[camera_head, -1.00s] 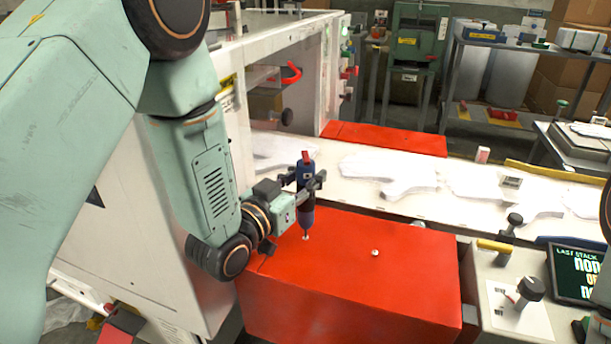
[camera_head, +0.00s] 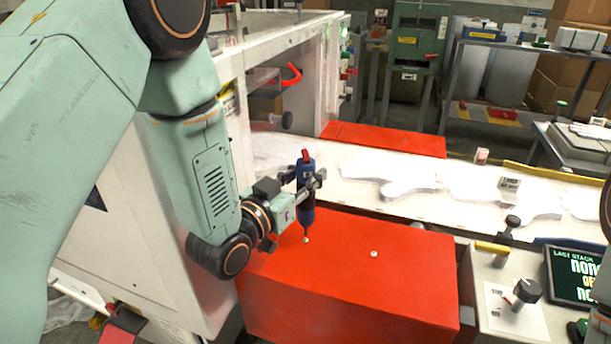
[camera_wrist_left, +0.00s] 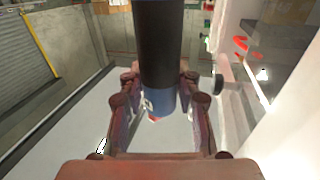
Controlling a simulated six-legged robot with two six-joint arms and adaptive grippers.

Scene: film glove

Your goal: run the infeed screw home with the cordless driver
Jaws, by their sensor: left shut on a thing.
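The cordless driver (camera_head: 306,200) is blue and black with a red top. It stands about upright over the left part of the red cover (camera_head: 350,290), its tip at a small pale screw (camera_head: 306,240). I cannot tell whether the tip is seated in it. A second screw (camera_head: 374,254) sits further right on the cover. My left gripper (camera_head: 308,184) is shut around the driver's body. In the left wrist view the driver (camera_wrist_left: 156,60) stands between the two fingers (camera_wrist_left: 157,100). My right gripper is not in view.
A white conveyor (camera_head: 370,190) with flat white gloves (camera_head: 400,172) runs behind the cover. A white machine housing (camera_head: 140,220) stands at the left. A control panel with knobs (camera_head: 527,291) and a screen (camera_head: 575,275) is at the right.

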